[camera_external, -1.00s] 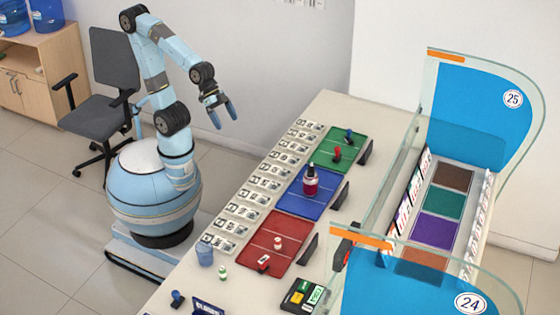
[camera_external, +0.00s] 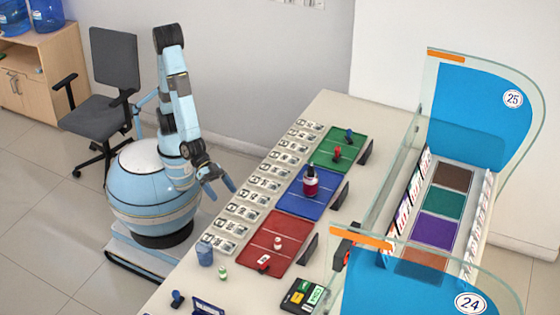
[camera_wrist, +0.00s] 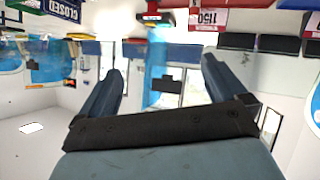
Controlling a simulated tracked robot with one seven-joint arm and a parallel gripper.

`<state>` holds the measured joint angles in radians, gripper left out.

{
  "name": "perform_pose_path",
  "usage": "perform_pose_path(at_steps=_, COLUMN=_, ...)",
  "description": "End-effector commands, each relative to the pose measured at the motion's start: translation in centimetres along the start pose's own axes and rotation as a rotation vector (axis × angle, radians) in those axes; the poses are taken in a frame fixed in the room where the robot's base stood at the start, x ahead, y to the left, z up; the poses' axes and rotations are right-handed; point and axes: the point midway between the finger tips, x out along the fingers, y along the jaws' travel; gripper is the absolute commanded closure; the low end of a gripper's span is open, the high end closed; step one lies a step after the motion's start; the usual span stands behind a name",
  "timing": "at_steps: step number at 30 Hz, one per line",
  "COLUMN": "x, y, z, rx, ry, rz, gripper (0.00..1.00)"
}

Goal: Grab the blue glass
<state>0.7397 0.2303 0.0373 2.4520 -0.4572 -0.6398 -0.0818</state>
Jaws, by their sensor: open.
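The blue glass (camera_external: 205,255) stands upright on the near left edge of the counter, left of the red mat, in the external view. My gripper (camera_external: 222,189) is open and empty, its fingers pointing down and right. It is up and slightly right of the glass in the picture, apart from it. In the wrist view my gripper's fingers (camera_wrist: 165,62) are spread with nothing held between them. That view looks upside down, and I cannot tell the glass in it with certainty.
A small green-and-white bottle (camera_external: 222,272) stands close beside the glass. Rows of cards (camera_external: 243,212) line the counter's left edge. Red (camera_external: 285,230), blue (camera_external: 295,204) and green (camera_external: 325,155) mats lie right of them. A stamp (camera_external: 177,298) stands near the front edge.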

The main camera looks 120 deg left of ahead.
Motion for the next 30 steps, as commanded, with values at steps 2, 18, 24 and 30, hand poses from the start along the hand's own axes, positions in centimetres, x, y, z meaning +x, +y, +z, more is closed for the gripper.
perform_pose_path(at_steps=2, x=1.1, y=1.2, z=2.0, rx=0.016, ry=0.025, rz=0.003, gripper=0.02)
perform_pose_path(at_steps=18, x=3.5, y=7.5, z=14.1, rx=0.171, ry=0.299, rz=0.041, gripper=0.02)
perform_pose_path(at_steps=24, x=2.5, y=9.0, z=18.3, rx=0.248, ry=0.409, rz=0.077, gripper=0.02)
perform_pose_path(at_steps=30, x=1.5, y=9.8, z=20.4, rx=0.293, ry=0.477, rz=0.104, gripper=0.02)
